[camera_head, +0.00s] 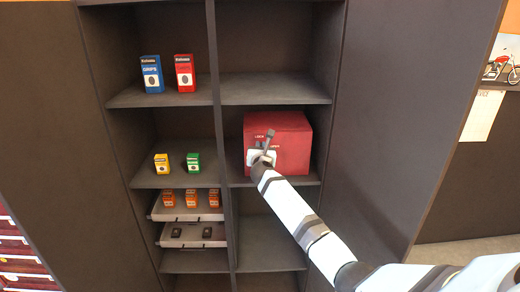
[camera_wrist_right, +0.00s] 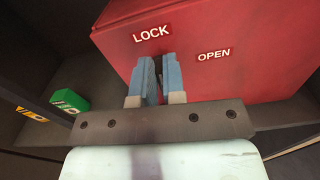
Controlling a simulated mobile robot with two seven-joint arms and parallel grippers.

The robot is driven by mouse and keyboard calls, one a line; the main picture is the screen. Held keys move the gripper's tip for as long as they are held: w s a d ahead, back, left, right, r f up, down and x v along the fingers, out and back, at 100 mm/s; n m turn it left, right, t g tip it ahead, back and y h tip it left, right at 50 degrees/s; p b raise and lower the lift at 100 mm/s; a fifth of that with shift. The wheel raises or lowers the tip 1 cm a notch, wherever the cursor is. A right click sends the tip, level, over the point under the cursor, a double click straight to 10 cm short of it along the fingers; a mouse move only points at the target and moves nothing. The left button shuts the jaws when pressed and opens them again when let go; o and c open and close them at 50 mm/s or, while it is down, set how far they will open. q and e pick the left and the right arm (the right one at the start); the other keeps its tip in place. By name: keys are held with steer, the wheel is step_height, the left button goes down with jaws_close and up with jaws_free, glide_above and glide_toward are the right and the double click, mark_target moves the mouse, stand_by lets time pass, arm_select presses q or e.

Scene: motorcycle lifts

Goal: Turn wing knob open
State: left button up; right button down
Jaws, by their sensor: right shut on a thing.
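A red box (camera_head: 293,150) sits on the middle right shelf of the cabinet. In the right wrist view its red front (camera_wrist_right: 255,70) carries a LOCK label (camera_wrist_right: 151,33) and an OPEN label (camera_wrist_right: 213,54). My right gripper (camera_wrist_right: 160,75) is at the front of the box, its blue-grey fingers close together just below the LOCK label, left of OPEN. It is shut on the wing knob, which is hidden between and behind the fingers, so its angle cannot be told. In the head view my right gripper (camera_head: 265,146) covers the left part of the box front. My left gripper is not in view.
Left shelves hold a blue box (camera_head: 152,74), a red carton (camera_head: 185,73), a yellow box (camera_head: 162,163) and a green box (camera_head: 194,162). Trays (camera_head: 187,212) below hold small orange boxes and dark items. Open cabinet doors (camera_head: 385,120) flank the shelves. The shelf above the red box is empty.

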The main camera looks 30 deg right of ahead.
steer(key=m+b, duration=0.2)
steer(key=m, duration=0.3)
steer(key=d+f+m+b, duration=0.1)
steer(key=m+b, duration=0.2)
steer(key=m, duration=0.3)
steer(key=m+b, duration=0.3)
steer(key=m, duration=0.2)
steer(key=shift+s+d+f+m, duration=0.2)
steer(key=shift+s+f+m, duration=0.1)
steer(key=shift+s+f, duration=0.1)
steer(key=shift+b, duration=0.35)
steer(key=c, duration=1.2)
jaws_free()
steer(key=v, duration=1.4)
